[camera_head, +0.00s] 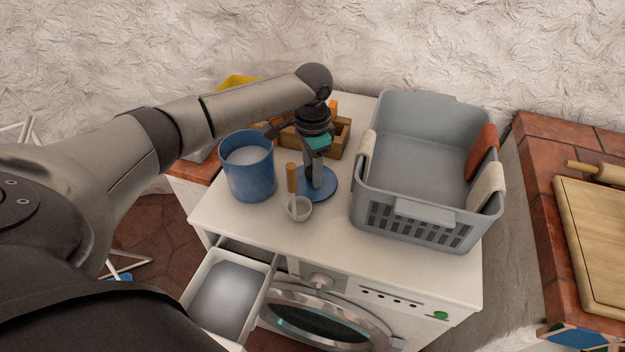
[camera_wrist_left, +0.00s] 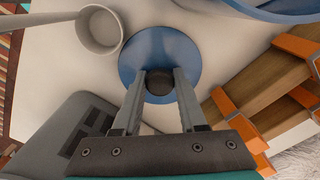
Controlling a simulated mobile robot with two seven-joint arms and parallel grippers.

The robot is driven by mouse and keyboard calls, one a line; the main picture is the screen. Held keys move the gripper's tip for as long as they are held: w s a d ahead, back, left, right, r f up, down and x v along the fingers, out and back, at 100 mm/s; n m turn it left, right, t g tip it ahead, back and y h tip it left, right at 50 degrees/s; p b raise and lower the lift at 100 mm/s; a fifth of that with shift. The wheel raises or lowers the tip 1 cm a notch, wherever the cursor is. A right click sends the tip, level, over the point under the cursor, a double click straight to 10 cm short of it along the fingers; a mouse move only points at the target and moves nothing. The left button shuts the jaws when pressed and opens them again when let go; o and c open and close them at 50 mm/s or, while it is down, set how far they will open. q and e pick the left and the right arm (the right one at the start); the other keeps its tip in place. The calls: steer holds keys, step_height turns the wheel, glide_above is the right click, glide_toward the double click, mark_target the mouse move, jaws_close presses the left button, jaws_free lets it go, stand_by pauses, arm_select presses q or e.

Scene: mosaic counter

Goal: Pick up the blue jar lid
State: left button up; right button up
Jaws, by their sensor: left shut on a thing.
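The blue jar lid (camera_head: 324,188) is a flat blue disc with a dark round knob, on the white top of the washing machine. In the left wrist view the lid (camera_wrist_left: 160,50) lies below my left gripper (camera_wrist_left: 159,84), whose fingers are closed on either side of the knob (camera_wrist_left: 158,86). In the head view my left gripper (camera_head: 316,180) comes down onto the lid from above, and its fingers partly hide the knob. I cannot tell whether the lid touches the surface. My right gripper is not in view.
A blue jar (camera_head: 249,180) with pale contents stands left of the lid. A white ladle (camera_head: 300,209) with a wooden handle lies close in front. A wooden crate (camera_head: 337,147) is behind, a grey laundry basket (camera_head: 406,212) to the right. A drawer (camera_head: 262,284) is open below.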

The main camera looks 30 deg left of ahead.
arm_select(q)
jaws_close()
